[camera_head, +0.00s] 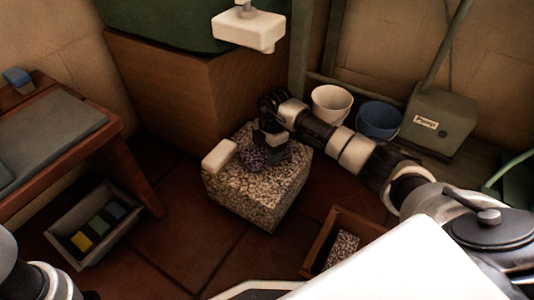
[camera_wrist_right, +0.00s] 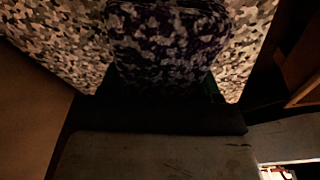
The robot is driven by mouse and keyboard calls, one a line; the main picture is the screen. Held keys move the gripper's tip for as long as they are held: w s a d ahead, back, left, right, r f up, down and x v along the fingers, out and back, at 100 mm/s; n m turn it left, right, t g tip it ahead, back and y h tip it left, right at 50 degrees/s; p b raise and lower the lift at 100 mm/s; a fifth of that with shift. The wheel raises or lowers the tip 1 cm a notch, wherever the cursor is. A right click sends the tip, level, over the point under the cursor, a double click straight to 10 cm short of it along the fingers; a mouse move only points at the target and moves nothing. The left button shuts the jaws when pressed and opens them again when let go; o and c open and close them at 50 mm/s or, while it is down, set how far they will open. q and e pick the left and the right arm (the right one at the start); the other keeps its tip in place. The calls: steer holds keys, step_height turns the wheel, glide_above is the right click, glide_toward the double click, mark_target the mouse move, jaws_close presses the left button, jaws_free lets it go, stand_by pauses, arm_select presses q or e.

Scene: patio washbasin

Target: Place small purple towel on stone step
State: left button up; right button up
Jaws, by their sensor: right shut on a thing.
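The small purple towel (camera_head: 264,157) is a speckled, dark purple folded piece, partly hidden by my right gripper (camera_head: 268,140) in the head view. The gripper is shut on it. The stone step (camera_head: 262,200) is a speckled grey block on the floor, and the towel is at its top surface. The towel (camera_wrist_right: 165,38) also shows in the right wrist view, with the stone step (camera_wrist_right: 62,40) behind it. I cannot tell whether the towel's full underside rests on the step. My left gripper is out of view; only part of my left arm shows at the lower left.
A white block (camera_head: 219,155) lies on the step's left corner. A wooden crate (camera_head: 345,240) stands to the right, a grey tray (camera_head: 92,222) with coloured blocks to the left. A white bucket (camera_head: 331,104) and a blue bucket (camera_head: 379,120) stand behind my right arm.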

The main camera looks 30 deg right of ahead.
steer(key=o, duration=1)
steer(key=shift+r, duration=0.15)
steer(key=r+p, duration=0.2)
steer(key=r, duration=0.1)
steer(key=d+r+p, duration=0.1)
steer(key=r+p, duration=0.2)
steer(key=r, duration=0.1)
steer(key=r+p, duration=0.2)
steer(key=r, duration=0.2)
steer(key=shift+w+d+r+p, duration=0.15)
steer(key=shift+d+p, duration=0.2)
steer(key=shift+r, duration=0.2)
